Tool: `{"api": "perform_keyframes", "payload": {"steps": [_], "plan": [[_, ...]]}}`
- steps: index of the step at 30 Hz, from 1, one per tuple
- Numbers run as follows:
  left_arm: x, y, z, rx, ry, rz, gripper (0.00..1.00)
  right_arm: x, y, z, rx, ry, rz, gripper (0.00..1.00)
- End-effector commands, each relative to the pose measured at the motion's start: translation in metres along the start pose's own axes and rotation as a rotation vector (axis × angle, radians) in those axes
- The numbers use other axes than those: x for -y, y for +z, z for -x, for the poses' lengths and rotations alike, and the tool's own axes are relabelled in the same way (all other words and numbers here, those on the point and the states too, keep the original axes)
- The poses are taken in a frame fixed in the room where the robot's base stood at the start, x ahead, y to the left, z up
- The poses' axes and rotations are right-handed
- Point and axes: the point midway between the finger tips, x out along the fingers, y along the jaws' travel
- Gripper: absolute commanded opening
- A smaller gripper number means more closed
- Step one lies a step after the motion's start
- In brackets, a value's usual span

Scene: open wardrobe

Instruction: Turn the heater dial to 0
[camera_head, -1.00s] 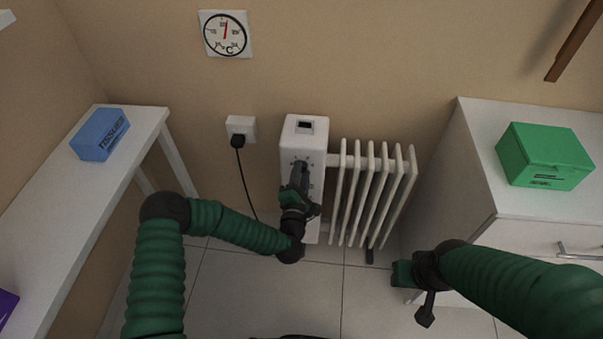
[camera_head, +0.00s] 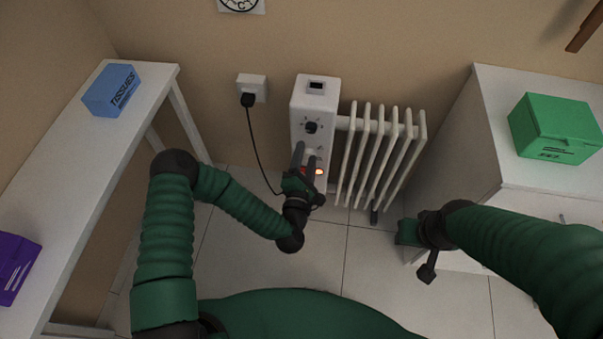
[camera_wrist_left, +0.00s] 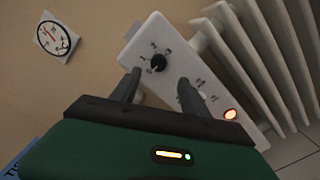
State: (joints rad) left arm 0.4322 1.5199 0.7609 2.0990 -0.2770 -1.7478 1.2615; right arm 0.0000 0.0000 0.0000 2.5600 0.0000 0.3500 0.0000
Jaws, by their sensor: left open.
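The heater (camera_head: 318,95) is a white unit with ribs on its right, standing against the wall. Its black dial (camera_head: 311,127) is on the front panel with marks around it. The dial also shows in the left wrist view (camera_wrist_left: 158,63), but its pointer setting is too small to read. My left gripper (camera_head: 304,157) is open and empty, just below the dial and apart from it. In the left wrist view its two fingers (camera_wrist_left: 157,88) lie short of the panel. An orange light (camera_head: 319,171) glows lower on the panel. My right gripper (camera_head: 408,232) is low, right of the heater.
A plugged socket (camera_head: 251,89) with a hanging cord is left of the heater. A white table (camera_head: 88,150) with a blue tissue box (camera_head: 111,90) stands left. A white cabinet (camera_head: 500,130) with a green box (camera_head: 553,128) stands right. Floor before the heater is clear.

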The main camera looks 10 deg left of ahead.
Motion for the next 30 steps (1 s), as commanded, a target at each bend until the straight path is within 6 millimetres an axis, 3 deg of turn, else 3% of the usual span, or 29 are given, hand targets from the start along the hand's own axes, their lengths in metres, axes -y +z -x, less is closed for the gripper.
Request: {"api": "perform_keyframes", "payload": {"steps": [6, 11, 26, 30], "plan": [[0.000, 0.000, 0.060, -0.002, -0.005, 0.002, 0.53, 0.000, -0.003, 0.013, 0.000, 0.000, 0.000, 0.36], [0.001, -0.001, 0.082, -0.002, -0.004, 0.001, 0.53, 0.000, -0.004, 0.015, 0.000, 0.000, 0.000, 0.36], [0.001, -0.001, 0.086, 0.000, -0.002, -0.002, 0.53, 0.000, -0.004, 0.015, 0.000, 0.000, 0.000, 0.36], [0.010, 0.013, 0.078, 0.089, -0.088, -0.144, 0.53, 0.000, -0.004, 0.015, 0.000, 0.000, 0.000, 0.36]]}}
